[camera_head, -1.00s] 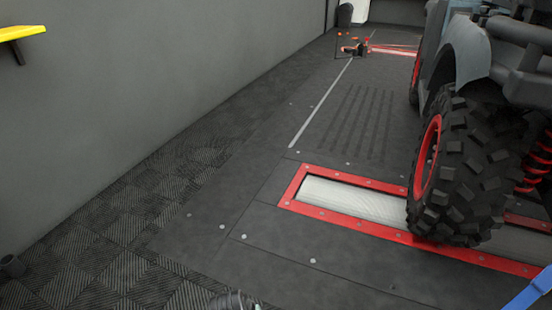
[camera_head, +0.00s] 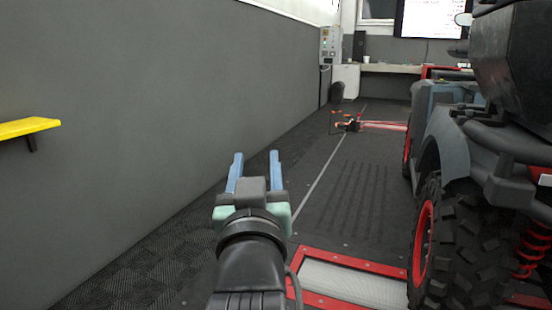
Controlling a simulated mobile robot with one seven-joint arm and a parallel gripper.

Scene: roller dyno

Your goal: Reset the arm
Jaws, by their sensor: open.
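My gripper (camera_head: 255,163) shows in the head view, left of the middle and low in the picture. Its two blue fingers point up and away from me and stand apart, with nothing between them. My dark arm comes up from the bottom edge behind it. The gripper is in free air in front of the grey wall and floor, touching nothing that I can see.
A vehicle with a knobbly tyre (camera_head: 450,245) stands at the right, by a red-framed roller (camera_head: 350,285). A grey wall (camera_head: 130,110) with a yellow shelf (camera_head: 28,127) is at the left. A workbench (camera_head: 395,68) is at the back. The floor between is mostly clear.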

